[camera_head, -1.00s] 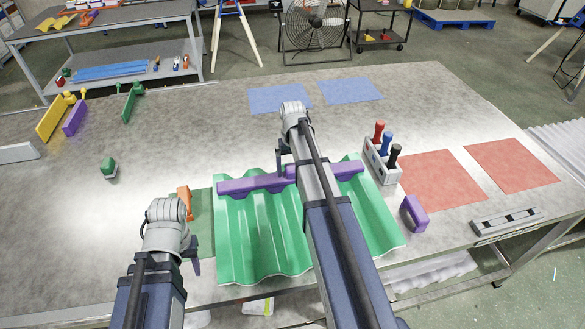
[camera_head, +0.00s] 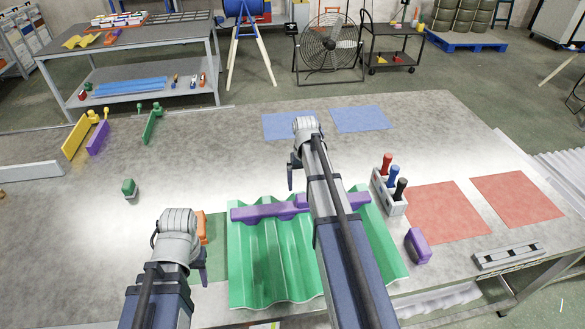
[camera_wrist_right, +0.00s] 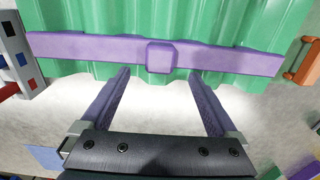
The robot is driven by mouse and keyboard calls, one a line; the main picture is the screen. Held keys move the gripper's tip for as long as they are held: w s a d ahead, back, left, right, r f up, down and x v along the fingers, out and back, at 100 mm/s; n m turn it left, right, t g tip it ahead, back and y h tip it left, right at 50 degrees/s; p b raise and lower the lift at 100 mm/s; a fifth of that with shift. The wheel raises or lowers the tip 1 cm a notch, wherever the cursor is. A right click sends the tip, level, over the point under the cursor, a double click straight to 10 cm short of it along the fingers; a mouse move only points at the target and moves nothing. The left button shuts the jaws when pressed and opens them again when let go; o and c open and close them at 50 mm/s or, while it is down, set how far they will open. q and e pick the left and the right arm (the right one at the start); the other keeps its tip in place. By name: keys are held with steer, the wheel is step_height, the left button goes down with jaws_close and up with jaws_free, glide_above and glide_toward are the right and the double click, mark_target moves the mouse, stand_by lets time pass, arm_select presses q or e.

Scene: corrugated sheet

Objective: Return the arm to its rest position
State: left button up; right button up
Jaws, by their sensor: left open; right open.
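My right arm reaches out over the green corrugated sheet (camera_head: 275,265). Its gripper (camera_head: 292,172) is partly hidden by the wrist in the head view. In the right wrist view the right gripper (camera_wrist_right: 159,78) is open, its two purple-lit fingers apart with nothing between them. A purple bar (camera_head: 265,209) lies across the far part of the sheet; in the wrist view the bar (camera_wrist_right: 100,49) and its square block are just beyond the fingertips. My left gripper (camera_head: 199,268) is open at the sheet's left side, its fingers mostly hidden behind the wrist.
A holder (camera_head: 392,205) with red, blue and black-handled tools stands right of the sheet, near a purple block (camera_head: 417,246). An orange piece (camera_head: 202,228) is beside my left wrist. Red mats (camera_head: 445,212) and a grey rail (camera_head: 508,255) lie right. The bench's left-middle is mostly clear.

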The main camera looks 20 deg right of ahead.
steer(key=s+a+n, duration=0.3)
steer(key=s+a, duration=0.7)
steer(key=a, duration=0.4)
steer(key=s+a+n+h, duration=0.1)
steer(key=s+a+n, duration=0.2)
steer(key=s+a, duration=0.6)
steer(key=a, duration=0.5)
steer(key=shift+s+n, duration=0.3)
steer(key=shift+s, duration=0.1)
steer(key=shift+d, duration=0.1)
